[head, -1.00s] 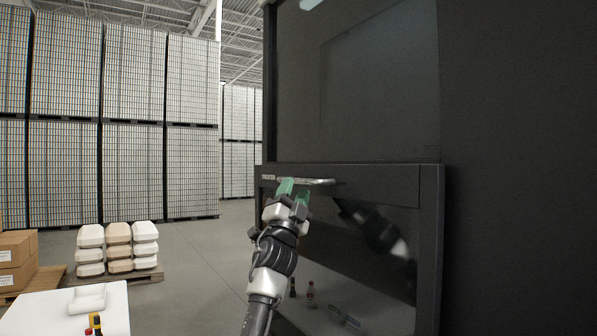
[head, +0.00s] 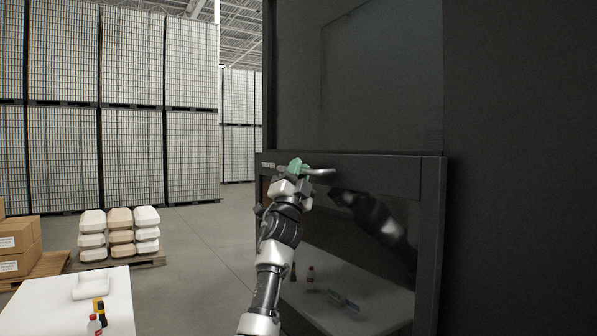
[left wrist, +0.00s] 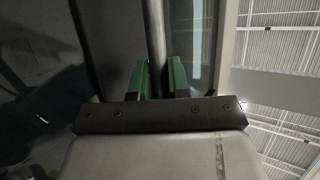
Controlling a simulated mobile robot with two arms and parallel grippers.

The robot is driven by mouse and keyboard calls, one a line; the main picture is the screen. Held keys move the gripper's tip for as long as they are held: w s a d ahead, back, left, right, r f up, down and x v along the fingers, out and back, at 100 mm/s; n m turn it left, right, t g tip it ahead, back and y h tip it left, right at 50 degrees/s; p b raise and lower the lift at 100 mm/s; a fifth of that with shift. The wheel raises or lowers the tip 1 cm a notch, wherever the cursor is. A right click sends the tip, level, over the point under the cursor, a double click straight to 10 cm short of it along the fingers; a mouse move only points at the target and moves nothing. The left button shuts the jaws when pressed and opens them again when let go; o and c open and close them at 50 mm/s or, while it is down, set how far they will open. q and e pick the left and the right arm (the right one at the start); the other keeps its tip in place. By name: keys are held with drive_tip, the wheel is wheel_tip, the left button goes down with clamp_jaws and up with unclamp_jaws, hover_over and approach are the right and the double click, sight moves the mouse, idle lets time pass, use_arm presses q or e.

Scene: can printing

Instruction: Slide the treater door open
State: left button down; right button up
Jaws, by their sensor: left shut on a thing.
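The treater door (head: 350,240) is a dark glossy panel in a black frame on the machine's lower front. It mirrors my arm and a table with bottles. A silver bar handle (head: 322,172) runs across the door's top rail. My left gripper (head: 298,167) has its green fingertips around the handle near its left end. In the left wrist view, the handle (left wrist: 156,40) passes between the two green fingers (left wrist: 159,78), which are shut on it. My right gripper is not in view.
A white table (head: 68,310) with small bottles stands at the lower left. Cartons (head: 18,250) and stacked white and tan containers (head: 120,235) sit on pallets behind it. Tall stacks of cans (head: 135,100) fill the back. The floor between is clear.

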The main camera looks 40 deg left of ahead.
use_arm(q)
drive_tip(key=shift+f, duration=0.15)
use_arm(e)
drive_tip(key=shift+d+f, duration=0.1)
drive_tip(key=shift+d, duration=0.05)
use_arm(q)
drive_tip(key=shift+f+b, duration=0.35)
drive_tip(key=shift+b, duration=0.05)
use_arm(e)
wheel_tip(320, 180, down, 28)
drive_tip(key=b, duration=2.7)
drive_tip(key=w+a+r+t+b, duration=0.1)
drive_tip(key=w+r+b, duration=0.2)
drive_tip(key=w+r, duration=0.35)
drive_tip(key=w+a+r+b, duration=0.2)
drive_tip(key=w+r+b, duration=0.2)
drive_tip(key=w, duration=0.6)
use_arm(q)
wheel_tip(320, 180, down, 56)
drive_tip(key=b, duration=0.6)
drive_tip(key=shift+r, duration=0.25)
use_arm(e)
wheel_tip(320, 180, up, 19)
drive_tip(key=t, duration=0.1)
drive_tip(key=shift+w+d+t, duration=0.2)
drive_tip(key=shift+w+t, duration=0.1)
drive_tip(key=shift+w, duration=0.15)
